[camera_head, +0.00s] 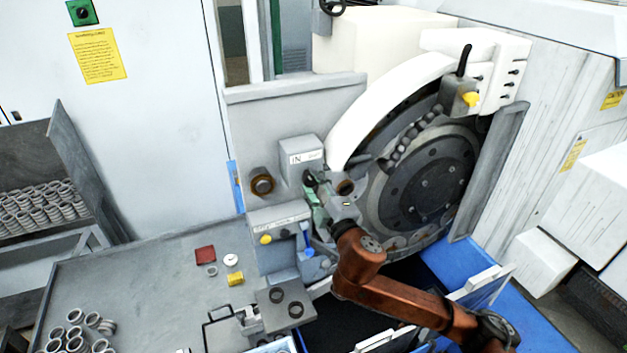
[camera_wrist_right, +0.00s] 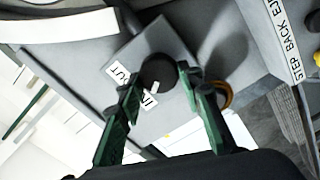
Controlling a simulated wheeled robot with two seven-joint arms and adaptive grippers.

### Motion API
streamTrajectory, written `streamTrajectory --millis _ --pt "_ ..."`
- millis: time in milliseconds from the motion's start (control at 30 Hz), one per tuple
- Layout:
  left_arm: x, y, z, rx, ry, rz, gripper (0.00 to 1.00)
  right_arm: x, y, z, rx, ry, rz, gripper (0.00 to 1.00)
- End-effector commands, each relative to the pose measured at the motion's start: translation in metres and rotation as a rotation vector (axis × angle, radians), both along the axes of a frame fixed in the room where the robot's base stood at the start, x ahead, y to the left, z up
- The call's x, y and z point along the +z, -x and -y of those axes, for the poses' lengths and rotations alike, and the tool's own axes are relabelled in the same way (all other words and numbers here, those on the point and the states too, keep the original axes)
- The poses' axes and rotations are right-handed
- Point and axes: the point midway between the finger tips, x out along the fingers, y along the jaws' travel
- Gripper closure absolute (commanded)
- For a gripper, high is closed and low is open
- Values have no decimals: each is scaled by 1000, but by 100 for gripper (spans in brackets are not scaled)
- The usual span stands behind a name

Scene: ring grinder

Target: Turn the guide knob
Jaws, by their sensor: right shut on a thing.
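The guide knob (camera_wrist_right: 158,72) is a round black knob on a grey box with white IN and OUT labels. In the head view the labelled box (camera_head: 302,152) stands left of the large grinding wheel. My right gripper (camera_head: 318,190) reaches up to the box's lower front from the lower right, with its orange-brown arm behind it. In the wrist view the green fingers of the right gripper (camera_wrist_right: 160,77) are on either side of the knob and shut on it. In the head view the gripper mostly hides the knob. My left gripper is in neither view.
A panel (camera_head: 280,226) with a yellow button and a blue lever is just below the gripper. The grinding wheel (camera_head: 425,180) is close on the right. Loose rings (camera_head: 75,335) lie on the grey table.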

Motion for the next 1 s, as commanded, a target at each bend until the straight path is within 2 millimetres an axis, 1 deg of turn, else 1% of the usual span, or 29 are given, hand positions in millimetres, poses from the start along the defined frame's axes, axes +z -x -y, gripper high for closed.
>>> streamTrajectory --millis 233,700,733,967,1000 --pt "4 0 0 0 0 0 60 1 0 0 0 61 28 91" --pt "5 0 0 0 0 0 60 0 0 0 1 73 32 91" --pt "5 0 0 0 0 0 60 0 0 0 1 73 32 66" --pt "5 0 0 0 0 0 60 0 0 0 0 72 31 50" --pt "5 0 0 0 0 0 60 0 0 0 0 72 31 50"
